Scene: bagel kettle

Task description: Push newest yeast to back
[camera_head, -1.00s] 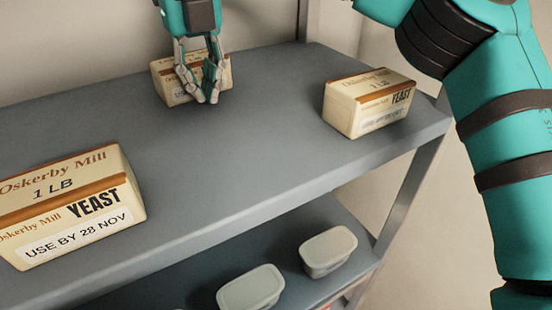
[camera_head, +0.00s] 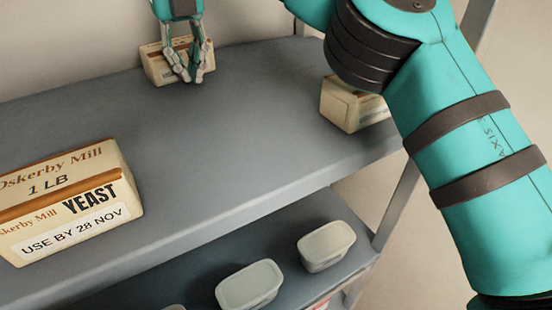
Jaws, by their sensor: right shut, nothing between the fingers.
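Three cream Oskerby Mill yeast boxes stand on the grey shelf. The near left box (camera_head: 75,205) reads "USE BY 28 NOV". The back box (camera_head: 152,65) stands near the wall, its label mostly hidden behind my right gripper (camera_head: 189,79). That gripper points down at the front of the back box, fingers together and holding nothing; it appears to touch the box's front. The third box (camera_head: 345,105) is near the right end of the shelf, partly covered by my right arm, its date hidden. My left gripper is out of view.
The middle of the grey shelf (camera_head: 235,145) is clear. A lower shelf (camera_head: 290,222) holds pale lidded tubs (camera_head: 326,246), (camera_head: 249,287). A wall (camera_head: 80,35) closes off the back. My right arm crosses over the right end.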

